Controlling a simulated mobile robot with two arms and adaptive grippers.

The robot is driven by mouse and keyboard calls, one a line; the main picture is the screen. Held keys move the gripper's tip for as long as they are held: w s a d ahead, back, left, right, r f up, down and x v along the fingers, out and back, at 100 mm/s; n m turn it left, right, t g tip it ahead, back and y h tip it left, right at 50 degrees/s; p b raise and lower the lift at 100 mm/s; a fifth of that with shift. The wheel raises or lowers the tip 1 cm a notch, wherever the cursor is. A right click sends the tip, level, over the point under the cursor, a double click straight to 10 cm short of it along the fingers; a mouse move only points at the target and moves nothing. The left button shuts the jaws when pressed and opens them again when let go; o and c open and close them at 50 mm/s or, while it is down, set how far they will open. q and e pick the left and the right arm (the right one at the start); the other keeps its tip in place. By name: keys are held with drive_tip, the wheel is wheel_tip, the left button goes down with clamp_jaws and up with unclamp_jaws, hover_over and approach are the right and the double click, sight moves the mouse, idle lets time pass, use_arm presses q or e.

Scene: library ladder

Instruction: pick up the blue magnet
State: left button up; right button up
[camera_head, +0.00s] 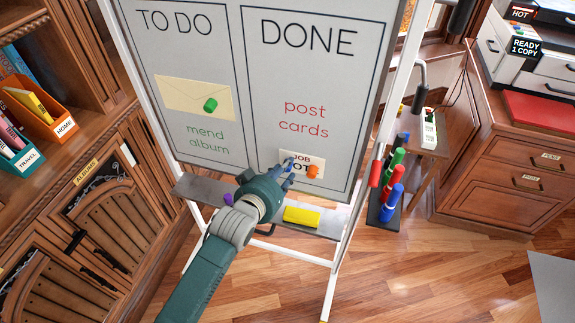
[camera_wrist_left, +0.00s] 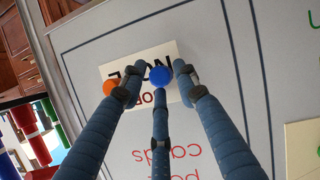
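The blue magnet (camera_wrist_left: 158,75) is a round disc on a white card (camera_wrist_left: 137,66) with dark and red lettering. My left gripper (camera_wrist_left: 161,88) has its three fingers spread around the magnet, with a visible gap to the side fingers. The lower finger's tip is close below the magnet; I cannot tell whether it touches. In the head view my left gripper (camera_head: 284,172) is at the lower DONE column of the whiteboard (camera_head: 325,75), in front of the same card (camera_head: 314,158). It largely hides the magnet there. My right gripper is in neither view.
An orange magnet (camera_head: 313,171) sits beside the gripper on the card. A green magnet (camera_head: 210,105) holds an envelope under TO DO. Below, the ledge (camera_head: 325,229) carries a yellow eraser (camera_head: 301,216) and a purple item (camera_head: 228,199). Markers (camera_head: 391,202) stand at the right edge.

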use_arm(q)
drive_tip(key=shift+c, duration=0.3)
drive_tip(key=c, duration=0.4)
drive_tip(key=shift+s, duration=0.1)
drive_tip(key=shift+c, duration=0.9)
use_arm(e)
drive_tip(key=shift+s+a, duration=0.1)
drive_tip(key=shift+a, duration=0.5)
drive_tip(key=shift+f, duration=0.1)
use_arm(q)
wheel_tip(320, 180, up, 7)
drive_tip(key=shift+s+f, duration=0.1)
drive_tip(key=s+a, duration=0.4)
drive_tip(key=s, duration=0.7)
drive_tip(key=s+a, duration=0.3)
drive_tip(key=s, duration=0.9)
drive_tip(key=shift+s+a, duration=0.25)
drive_tip(key=shift+a, duration=0.15)
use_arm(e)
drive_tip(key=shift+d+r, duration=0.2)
